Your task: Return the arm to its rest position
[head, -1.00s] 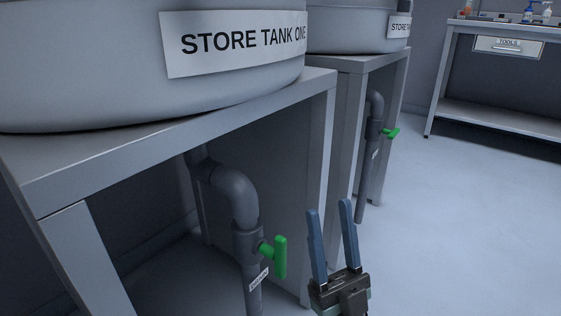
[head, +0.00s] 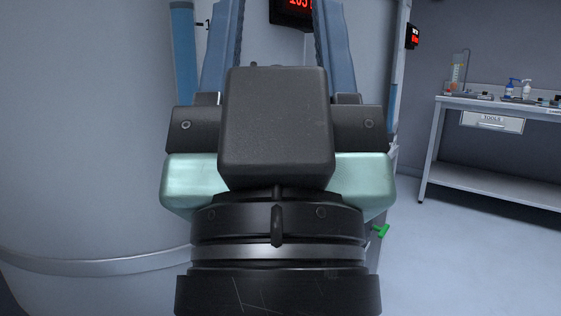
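My gripper (head: 278,30) fills the middle of the head view, close to the camera and pointing up. Its two blue-grey fingers stand wide apart, so it is open. The fingertips run off the top edge. I see nothing held between the visible parts of the fingers. My wrist and the dark gripper body hide much of what lies behind.
A large grey tank (head: 90,130) stands behind my gripper on the left, with a blue level tube (head: 184,60). A red-digit display (head: 291,10) shows between the fingers. A green valve handle (head: 381,231) is low right. A workbench (head: 490,105) stands farther right, with clear floor before it.

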